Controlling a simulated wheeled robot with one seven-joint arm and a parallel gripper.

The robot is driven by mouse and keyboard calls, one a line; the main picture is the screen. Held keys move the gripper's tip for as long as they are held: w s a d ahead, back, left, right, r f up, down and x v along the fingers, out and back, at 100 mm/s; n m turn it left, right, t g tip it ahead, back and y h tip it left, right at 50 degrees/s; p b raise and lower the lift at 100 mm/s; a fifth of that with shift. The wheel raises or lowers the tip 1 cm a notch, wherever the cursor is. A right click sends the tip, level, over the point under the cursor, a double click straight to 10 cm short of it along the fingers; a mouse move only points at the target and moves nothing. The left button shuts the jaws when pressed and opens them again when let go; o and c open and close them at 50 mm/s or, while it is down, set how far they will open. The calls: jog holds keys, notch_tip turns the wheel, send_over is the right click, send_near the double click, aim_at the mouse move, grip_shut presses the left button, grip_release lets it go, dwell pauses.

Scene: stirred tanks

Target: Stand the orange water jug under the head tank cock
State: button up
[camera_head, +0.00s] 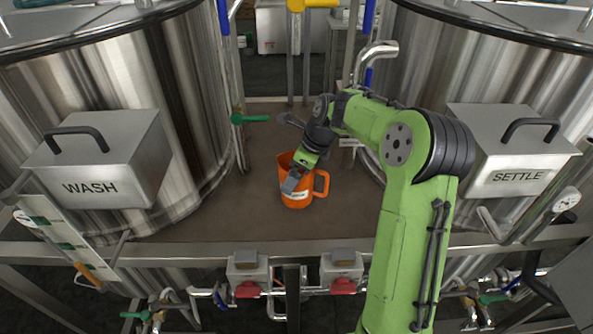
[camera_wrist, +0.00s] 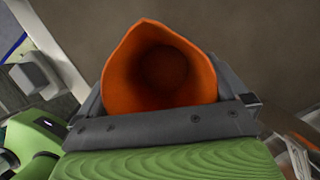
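The orange water jug (camera_head: 299,195) is upright over the brown deck between the two tanks, with its handle to the right. I cannot tell whether its base touches the deck. My gripper (camera_head: 295,182) is at the jug, its grey fingers against the body. In the wrist view the jug's open mouth (camera_wrist: 160,65) shows between the fingers, with no clear gap at either side; its spout points away from the palm. A green-handled cock (camera_head: 250,118) is on a pipe behind and left of the jug. No readable label marks the head tank cock.
A steel tank with a WASH box (camera_head: 105,165) stands left; one with a SETTLE box (camera_head: 515,160) stands right. Upright pipes and a bent steel pipe (camera_head: 375,50) rise behind. The deck's front rail (camera_head: 200,252) carries red-handled fittings (camera_head: 248,290). Bare deck lies left of the jug.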

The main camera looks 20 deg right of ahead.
jog(key=p+v, duration=0.2)
jog(key=v, duration=1)
jog(key=shift+r, duration=0.2)
jog(key=s+a+r+n+h, duration=0.3)
jog(key=s+a+n+h, duration=0.1)
jog(key=s+a+n, duration=0.8)
jog(key=s+a+f+n+t, duration=0.1)
jog(key=s+f+n+t, duration=0.1)
jog(key=s+n, duration=1.2)
jog(key=shift+s+f+n+y, duration=0.25)
jog(key=shift+n+y, duration=0.15)
jog(key=shift+n, duration=0.1)
